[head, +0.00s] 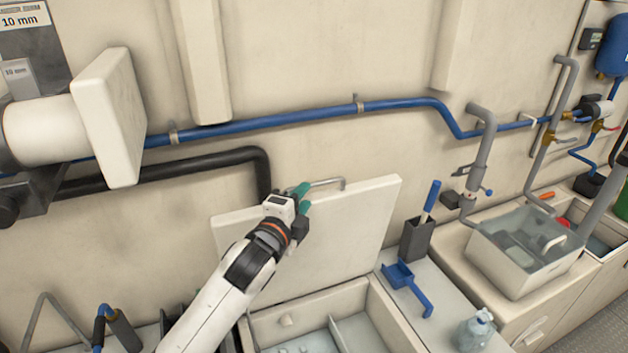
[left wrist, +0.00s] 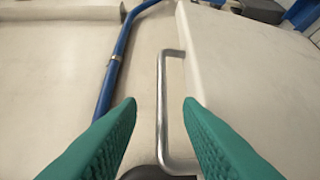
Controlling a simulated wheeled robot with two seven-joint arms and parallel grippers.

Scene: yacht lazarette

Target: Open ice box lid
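The ice box lid (head: 345,235) is a thick white panel, raised and tilted back near the wall behind the ice box (head: 375,318). The box is open below it, with white dividers inside. A metal bar handle (head: 328,182) is at the lid's upper edge. It also shows in the left wrist view (left wrist: 162,110), between my green fingers. My left gripper (head: 302,196) is at the handle. Its fingers (left wrist: 160,115) are apart, with visible gaps on both sides of the bar. My right gripper is in neither view.
A blue pipe (head: 270,122) and a black hose (head: 170,170) run along the wall behind the lid. To the right are a blue scoop (head: 405,280), a grey holder (head: 416,240), a clear bin (head: 520,255) and a bottle (head: 475,330). A white block (head: 110,118) juts out at left.

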